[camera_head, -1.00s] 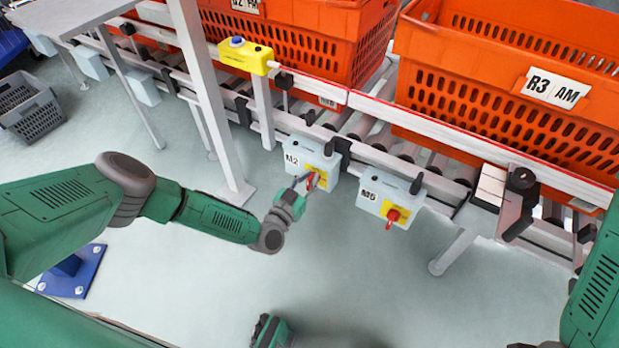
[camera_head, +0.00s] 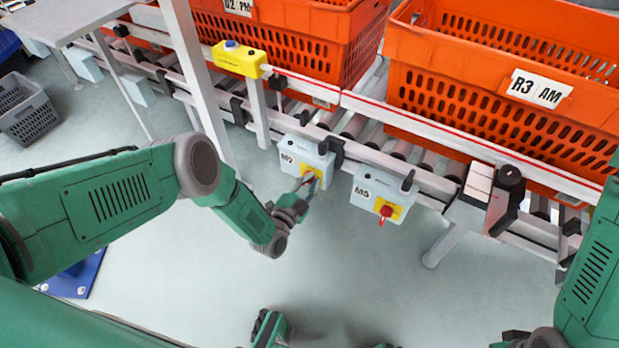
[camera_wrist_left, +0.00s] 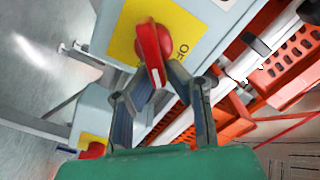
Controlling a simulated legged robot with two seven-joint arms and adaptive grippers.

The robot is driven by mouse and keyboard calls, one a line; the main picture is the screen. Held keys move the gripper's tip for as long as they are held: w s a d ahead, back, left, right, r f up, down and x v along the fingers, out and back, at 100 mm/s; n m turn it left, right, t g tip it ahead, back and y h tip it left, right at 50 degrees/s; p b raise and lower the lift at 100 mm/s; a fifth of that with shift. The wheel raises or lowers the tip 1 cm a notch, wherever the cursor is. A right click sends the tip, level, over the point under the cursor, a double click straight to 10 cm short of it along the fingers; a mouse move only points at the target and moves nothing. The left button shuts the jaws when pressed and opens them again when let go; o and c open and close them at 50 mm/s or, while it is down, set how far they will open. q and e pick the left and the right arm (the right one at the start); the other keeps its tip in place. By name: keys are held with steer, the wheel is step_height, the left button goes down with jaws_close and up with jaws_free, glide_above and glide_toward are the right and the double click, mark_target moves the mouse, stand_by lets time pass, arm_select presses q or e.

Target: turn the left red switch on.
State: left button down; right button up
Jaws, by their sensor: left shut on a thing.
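The left red switch (camera_wrist_left: 152,50) sits on a yellow plate on the grey-blue box marked M2 (camera_head: 291,158). In the left wrist view its red handle stands between my left gripper's (camera_wrist_left: 150,82) two fingers, which are shut on it. An "OFF" label shows beside the handle. In the head view my left gripper (camera_head: 309,184) reaches the front of the box from below and partly hides the switch. A second red switch (camera_head: 385,213) on the box marked M5 (camera_head: 370,187) points down, with nothing touching it. My right gripper cannot be made out.
Both boxes hang on the conveyor rail (camera_head: 430,190). Orange totes (camera_head: 450,107) stand on the conveyor behind. A yellow button box (camera_head: 238,60) and a metal post (camera_head: 197,75) are to the left. The floor below the boxes is clear.

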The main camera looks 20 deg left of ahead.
arm_select(q)
steer(key=m, duration=0.1)
steer(key=f+m, duration=0.1)
steer(key=m, duration=0.2)
steer(key=shift+s+f, duration=0.3)
steer(key=shift+f, duration=0.1)
steer(key=shift+a+f+m+b, duration=0.1)
steer(key=shift+f+m+b, duration=0.15)
steer(key=shift+m, duration=0.8)
steer(key=shift+a+f+m+b, duration=0.15)
steer(key=shift+m+b, duration=0.2)
steer(key=shift+m, duration=0.7)
steer(key=c, duration=1.6)
jaws_free()
steer(key=shift+w+r, duration=0.1)
steer(key=shift+r, duration=0.05)
steer(key=shift+d, duration=0.1)
